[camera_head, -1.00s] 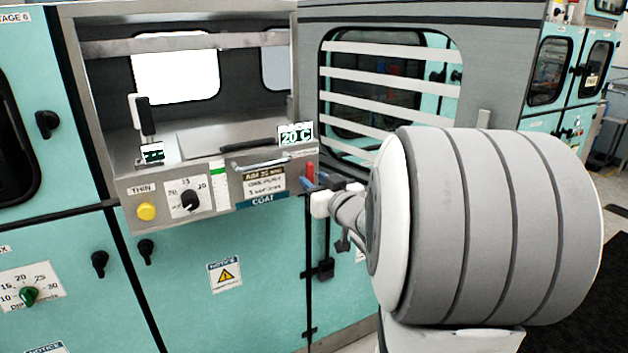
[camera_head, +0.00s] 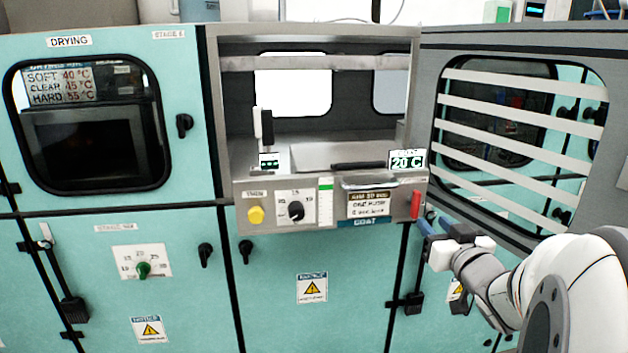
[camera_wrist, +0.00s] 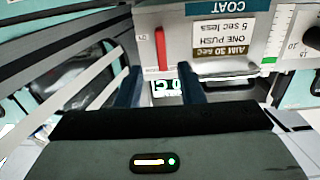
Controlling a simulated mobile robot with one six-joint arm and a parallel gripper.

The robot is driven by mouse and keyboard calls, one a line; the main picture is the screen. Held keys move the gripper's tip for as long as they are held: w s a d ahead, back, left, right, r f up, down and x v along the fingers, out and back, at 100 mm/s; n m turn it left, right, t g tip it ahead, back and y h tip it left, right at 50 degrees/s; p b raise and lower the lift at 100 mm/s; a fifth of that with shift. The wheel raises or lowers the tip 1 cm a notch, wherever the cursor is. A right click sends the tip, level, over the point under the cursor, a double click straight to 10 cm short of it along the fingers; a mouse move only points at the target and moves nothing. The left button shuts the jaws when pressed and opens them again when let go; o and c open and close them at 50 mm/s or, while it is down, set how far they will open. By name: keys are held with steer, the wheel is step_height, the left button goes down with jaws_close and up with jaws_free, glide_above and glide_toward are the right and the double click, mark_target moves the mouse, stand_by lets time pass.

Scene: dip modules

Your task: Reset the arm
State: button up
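My gripper (camera_head: 436,222) is in front of the coat station's lower right corner, with its blue fingers pointing toward the machine. In the wrist view the two fingers (camera_wrist: 157,75) stand apart with nothing held between them. A red handle (camera_head: 416,204) on the right end of the coat panel is just left of the fingertips in the head view. In the wrist view the red handle (camera_wrist: 160,48) appears beyond the fingertips, in the gap between them. I see no contact. My white arm enters from the lower right.
The coat panel (camera_head: 330,222) carries a yellow button (camera_head: 256,215) and a black dial (camera_head: 295,210). A grey slatted door (camera_head: 432,100) stands open at the right, close to my arm. The drying cabinet (camera_head: 190,80) is at left. Teal lower doors lie below the panel.

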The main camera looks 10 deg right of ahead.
steer(key=s+a+f+g+p, duration=0.1)
steer(key=s+a+f+g, duration=0.4)
steer(key=s+a+g, duration=0.2)
steer(key=s+a+f+g, duration=0.6)
steer(key=s+a+g, duration=0.2)
steer(key=s, duration=0.3)
steer(key=shift+s+a+f+p, duration=0.25)
steer(key=shift+s+a+p, duration=0.15)
steer(key=shift+a, duration=0.35)
steer(key=shift+c, duration=0.3)
